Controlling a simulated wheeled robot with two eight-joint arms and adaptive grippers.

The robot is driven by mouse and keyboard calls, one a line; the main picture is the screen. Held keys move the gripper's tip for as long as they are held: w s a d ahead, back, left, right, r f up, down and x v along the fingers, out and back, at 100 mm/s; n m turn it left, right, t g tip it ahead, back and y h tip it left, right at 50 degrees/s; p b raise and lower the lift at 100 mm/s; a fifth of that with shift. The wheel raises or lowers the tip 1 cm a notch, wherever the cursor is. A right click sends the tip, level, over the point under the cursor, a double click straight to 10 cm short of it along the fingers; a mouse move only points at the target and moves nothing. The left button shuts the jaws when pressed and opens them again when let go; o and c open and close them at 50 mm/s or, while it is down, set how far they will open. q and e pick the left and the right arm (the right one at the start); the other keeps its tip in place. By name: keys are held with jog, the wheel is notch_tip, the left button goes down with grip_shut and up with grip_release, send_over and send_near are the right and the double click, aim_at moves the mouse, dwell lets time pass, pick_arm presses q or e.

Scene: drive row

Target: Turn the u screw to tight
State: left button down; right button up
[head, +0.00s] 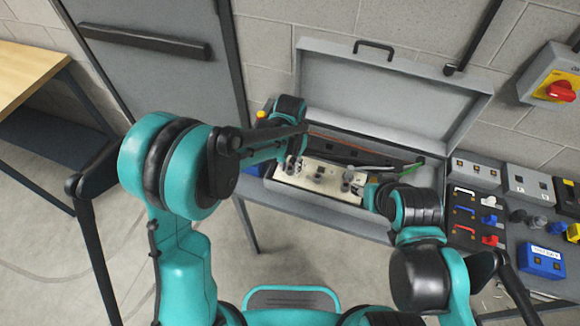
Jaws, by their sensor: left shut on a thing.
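An open grey drive box stands on the bench, and a cream terminal block (322,179) with small dark and grey screws lies in its front part. My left gripper (293,166) reaches in from the left and is shut at the left end of the block, on what seems to be the u screw. Its fingers hide that screw, so its marking and turn cannot be read. A middle screw (319,176) stands free. My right gripper (354,184) is at the right end of the block; it is too small to tell whether it is open or shut.
The box lid (385,100) leans open at the back. A green-tipped cable (412,167) lies inside the box. A red rotary switch (560,91) is on the wall.

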aim_at(290, 170)
pick_arm(q)
jog(key=shift+m, duration=1.1)
jog(key=c, duration=1.3)
grip_release()
jog(key=shift+o, duration=0.2)
notch_tip(290, 170, up, 12)
